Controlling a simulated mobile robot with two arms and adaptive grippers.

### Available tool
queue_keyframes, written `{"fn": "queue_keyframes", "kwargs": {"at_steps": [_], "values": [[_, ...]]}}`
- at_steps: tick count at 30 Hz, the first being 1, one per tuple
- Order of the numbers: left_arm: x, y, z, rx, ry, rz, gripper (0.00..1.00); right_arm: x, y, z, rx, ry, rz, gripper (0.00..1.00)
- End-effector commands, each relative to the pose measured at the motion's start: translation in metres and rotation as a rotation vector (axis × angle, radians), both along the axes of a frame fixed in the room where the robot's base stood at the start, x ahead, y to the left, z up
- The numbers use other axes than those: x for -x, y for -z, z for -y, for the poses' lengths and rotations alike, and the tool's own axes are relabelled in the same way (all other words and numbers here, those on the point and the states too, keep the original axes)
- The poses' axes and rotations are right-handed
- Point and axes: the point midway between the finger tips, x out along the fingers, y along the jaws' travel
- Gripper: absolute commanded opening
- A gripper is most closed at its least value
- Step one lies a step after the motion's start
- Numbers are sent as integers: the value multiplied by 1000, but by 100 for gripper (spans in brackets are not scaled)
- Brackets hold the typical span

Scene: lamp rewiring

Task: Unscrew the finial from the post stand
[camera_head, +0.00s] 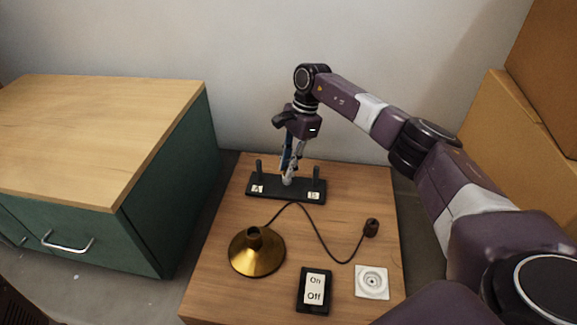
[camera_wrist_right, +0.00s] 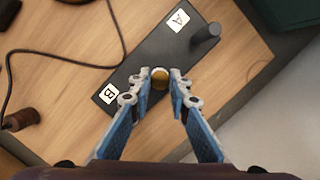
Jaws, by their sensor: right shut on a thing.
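The post stand is a long black base (camera_head: 300,185) with a post near each end and white labels A and B. It also shows in the right wrist view (camera_wrist_right: 150,62). My right gripper (camera_head: 288,179) reaches down from above to the middle of the stand, between the two posts. My left gripper is in neither view.
On the wooden table (camera_head: 220,260) are a brass lamp base (camera_head: 258,254), a dark cord ending in a brown socket (camera_head: 371,228), an On/Off switch plate (camera_head: 314,290) and a white square plate (camera_head: 372,282). A green cabinet (camera_head: 165,185) stands left, boxes (camera_head: 490,130) right.

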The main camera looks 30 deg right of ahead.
Motion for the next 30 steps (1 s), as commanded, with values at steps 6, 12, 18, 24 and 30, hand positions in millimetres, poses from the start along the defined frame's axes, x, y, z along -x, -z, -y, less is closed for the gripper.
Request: {"fn": "queue_keyframes", "kwargs": {"at_steps": [6, 12, 18, 24, 30], "values": [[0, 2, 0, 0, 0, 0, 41, -1, 0, -2, -2, -221, -3, 0], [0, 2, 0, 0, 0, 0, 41, 0, 1, -1, -2, -282, -3, 0], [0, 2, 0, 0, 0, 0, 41, 0, 1, -1, -2, -282, -3, 0], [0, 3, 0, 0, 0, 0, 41, -1, 0, -2, 0, -424, -5, 0], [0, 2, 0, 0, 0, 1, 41, -2, -1, -3, -1, -648, -5, 0]]}}
